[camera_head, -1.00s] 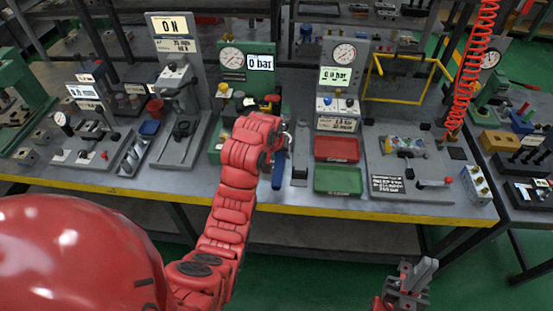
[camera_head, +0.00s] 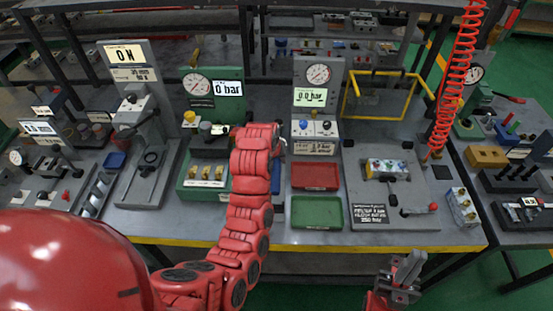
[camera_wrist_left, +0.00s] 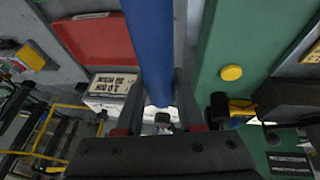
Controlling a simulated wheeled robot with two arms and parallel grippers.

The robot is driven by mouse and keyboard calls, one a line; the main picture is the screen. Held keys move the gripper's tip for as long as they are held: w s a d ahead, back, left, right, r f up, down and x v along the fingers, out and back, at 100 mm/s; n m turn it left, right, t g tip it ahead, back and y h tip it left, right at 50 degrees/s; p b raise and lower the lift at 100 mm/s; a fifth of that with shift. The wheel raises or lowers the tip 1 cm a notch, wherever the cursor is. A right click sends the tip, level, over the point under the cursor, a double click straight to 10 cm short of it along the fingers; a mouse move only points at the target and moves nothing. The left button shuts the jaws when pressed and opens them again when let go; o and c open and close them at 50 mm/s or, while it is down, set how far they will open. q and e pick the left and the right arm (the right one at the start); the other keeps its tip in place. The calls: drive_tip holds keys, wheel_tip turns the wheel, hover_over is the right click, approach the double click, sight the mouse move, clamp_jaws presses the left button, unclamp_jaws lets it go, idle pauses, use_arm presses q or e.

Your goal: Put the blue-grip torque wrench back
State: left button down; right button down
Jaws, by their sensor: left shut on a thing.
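The blue-grip torque wrench shows its blue handle in the wrist view (camera_wrist_left: 150,45), running up from between the fingers of my left gripper (camera_wrist_left: 158,112). The gripper is shut on it. In the head view a small part of the blue handle (camera_head: 276,178) shows beside my red left arm, between the green valve station and the red tray. The arm hides most of the wrench and my left gripper (camera_head: 279,146). I cannot tell whether the wrench touches the bench. My right gripper (camera_head: 403,272) is empty and looks open, in front of the bench's front edge.
The red tray (camera_head: 315,176) and green tray (camera_head: 317,212) lie right of the wrench. The green station (camera_head: 205,175) with a gauge stands left. A grey gauge panel (camera_head: 318,85) stands behind. A yellow frame (camera_head: 385,97) and coiled red hose (camera_head: 455,80) are at the right.

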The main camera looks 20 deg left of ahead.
use_arm(q)
drive_tip(key=shift+w+f+b, duration=0.15)
drive_tip(key=shift+f+b, duration=0.05)
drive_tip(key=shift+b, duration=0.1)
drive_tip(key=shift+f+b, duration=0.5)
drive_tip(key=shift+f, duration=0.45)
drive_tip(key=shift+f+b, duration=0.65)
drive_tip(key=shift+f, duration=0.75)
drive_tip(key=shift+b, duration=0.4)
